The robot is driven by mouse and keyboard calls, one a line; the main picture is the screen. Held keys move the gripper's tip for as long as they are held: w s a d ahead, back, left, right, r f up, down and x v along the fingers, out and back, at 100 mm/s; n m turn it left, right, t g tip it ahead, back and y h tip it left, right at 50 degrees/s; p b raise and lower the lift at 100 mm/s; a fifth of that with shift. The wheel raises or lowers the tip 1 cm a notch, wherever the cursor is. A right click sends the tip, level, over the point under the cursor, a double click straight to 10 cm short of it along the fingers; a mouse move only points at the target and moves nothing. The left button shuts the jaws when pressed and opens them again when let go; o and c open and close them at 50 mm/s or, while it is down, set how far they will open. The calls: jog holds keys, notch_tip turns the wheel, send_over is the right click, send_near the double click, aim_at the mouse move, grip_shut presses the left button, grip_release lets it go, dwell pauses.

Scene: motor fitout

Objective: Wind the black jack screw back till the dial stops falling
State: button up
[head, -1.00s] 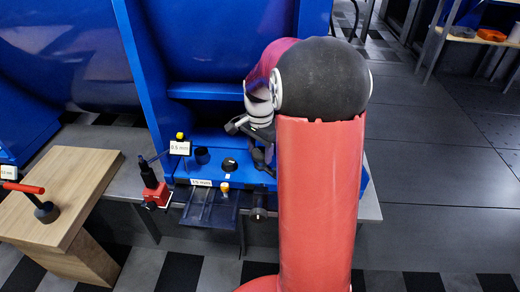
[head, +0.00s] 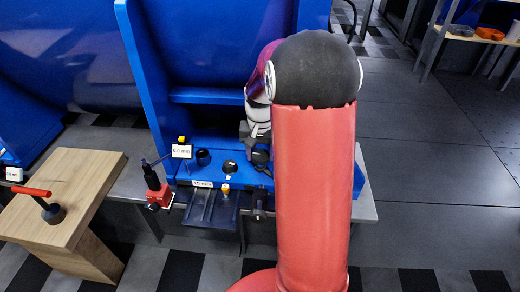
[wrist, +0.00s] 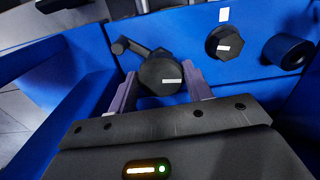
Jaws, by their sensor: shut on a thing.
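The black jack screw (wrist: 162,72) has a round faceted head with a white mark and a side lever with a knob, seen in the wrist view. My gripper (wrist: 160,88) is shut on this head, one purple finger on each side. In the head view my arm hides much of the screw and fingers. The dial readout (head: 182,151), a small white label with a yellow top on a red-based stand (head: 158,194), appears to read 0.0 mm, though the digits are small.
A second black knob with a white mark (wrist: 225,43) and a black cylinder (wrist: 288,50) stand to the right in the wrist view. A 15 mm label (head: 201,184) and an orange-topped part (head: 225,189) are near the blue frame's front. A wooden stand (head: 85,170) is at left.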

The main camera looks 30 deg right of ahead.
aim_at(261, 155)
jog(key=n+p, duration=0.1)
jog(key=n, duration=0.3)
jog(key=shift+d+r, duration=0.1)
jog(key=shift+n+p, duration=0.6)
jog(key=shift+n, duration=1.1)
jog(key=o, duration=1)
jog(key=shift+r+p, duration=0.6)
jog(key=shift+r, duration=3.25)
